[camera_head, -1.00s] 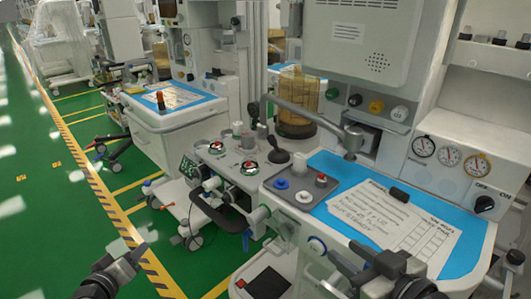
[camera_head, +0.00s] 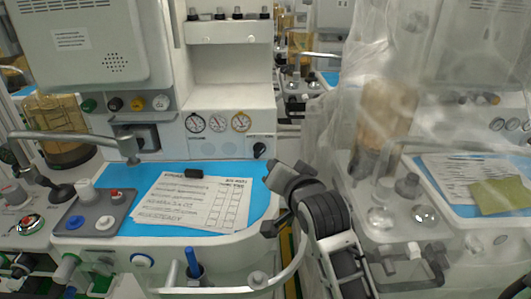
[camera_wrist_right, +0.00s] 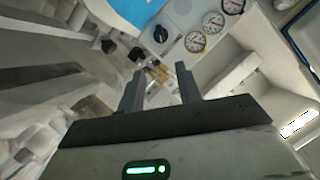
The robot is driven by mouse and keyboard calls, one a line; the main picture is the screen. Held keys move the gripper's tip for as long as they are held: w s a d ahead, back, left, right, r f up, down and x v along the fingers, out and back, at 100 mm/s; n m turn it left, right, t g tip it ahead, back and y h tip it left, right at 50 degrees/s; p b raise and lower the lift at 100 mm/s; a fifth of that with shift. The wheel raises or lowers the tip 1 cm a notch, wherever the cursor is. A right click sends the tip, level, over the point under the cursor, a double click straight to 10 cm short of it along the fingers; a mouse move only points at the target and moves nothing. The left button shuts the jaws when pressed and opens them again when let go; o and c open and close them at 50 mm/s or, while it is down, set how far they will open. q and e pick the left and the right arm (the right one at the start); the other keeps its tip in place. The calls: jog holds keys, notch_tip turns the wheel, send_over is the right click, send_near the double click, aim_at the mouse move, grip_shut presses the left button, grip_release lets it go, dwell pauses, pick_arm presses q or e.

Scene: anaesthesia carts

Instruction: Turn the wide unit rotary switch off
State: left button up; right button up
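The wide unit's rotary switch (camera_head: 259,150) is a small black knob on the white panel, right of three round gauges. Its marks are too small to read now. My right gripper (camera_head: 280,200) is in front of and below the switch, apart from it, over the right end of the blue worktop. In the right wrist view, a black knob (camera_wrist_right: 160,34) on the panel beside the gauges appears to be the switch. It lies beyond the fingertips. My right gripper (camera_wrist_right: 160,78) is open there, with nothing held between its two fingers. My left gripper is out of view.
The blue worktop (camera_head: 150,177) holds a printed sheet (camera_head: 195,202) and a small black object (camera_head: 194,173). A curved white rail (camera_head: 245,290) runs along the front. A plastic-draped unit (camera_head: 405,130) stands close on the right. A metal arm (camera_head: 80,137) spans the left.

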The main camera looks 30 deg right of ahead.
aim_at(262, 151)
jog(key=x, duration=1.6)
jog(key=shift+a+b, duration=0.15)
jog(key=shift+b, duration=0.15)
grip_shut()
